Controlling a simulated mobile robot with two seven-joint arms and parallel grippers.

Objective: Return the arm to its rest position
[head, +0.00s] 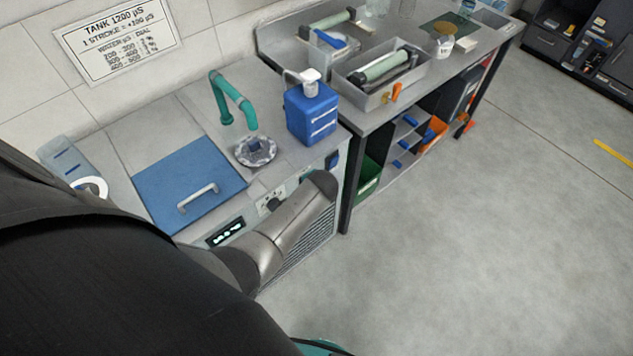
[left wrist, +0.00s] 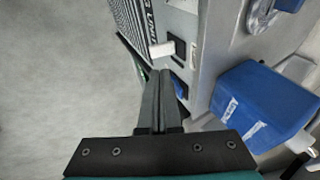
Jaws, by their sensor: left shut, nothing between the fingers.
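My left arm (head: 285,235) reaches in from the left across the front of the tank unit (head: 120,150). Its fingers cannot be made out in the head view. In the left wrist view my left gripper (left wrist: 162,78) is shut and empty, its two dark fingers together. The fingertips are close to a white lever on a black plate (left wrist: 178,47) on the unit's front; whether they touch it is unclear. My right gripper is not in view.
A blue jug (head: 311,112) stands on the unit's top, also large in the left wrist view (left wrist: 262,103). Near it are a teal spout (head: 232,97) and a blue lid (head: 187,180). A bench with a metal tray (head: 412,82) adjoins. Grey floor (head: 500,240) is clear at right.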

